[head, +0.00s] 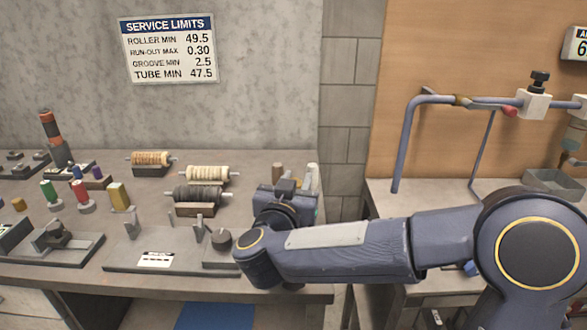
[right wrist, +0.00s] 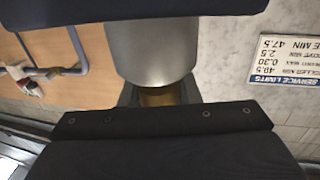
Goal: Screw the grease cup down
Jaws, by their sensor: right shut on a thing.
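My right gripper (head: 287,190) is at the right end of the left bench, seen from behind and partly hidden by my own wrist. In the right wrist view, a smooth grey cylinder with a brass-coloured part (right wrist: 160,96) shows between the dark jaws of the gripper (right wrist: 155,62); it looks like the grease cup (right wrist: 152,55), and the jaws are shut on it. What the cup sits on is hidden in both views, so I cannot tell whether it is seated or how far it is screwed down. My left gripper is not in view.
A flat fixture plate (head: 125,262) with small posts and a dark knob (head: 221,240) lies at the bench front.

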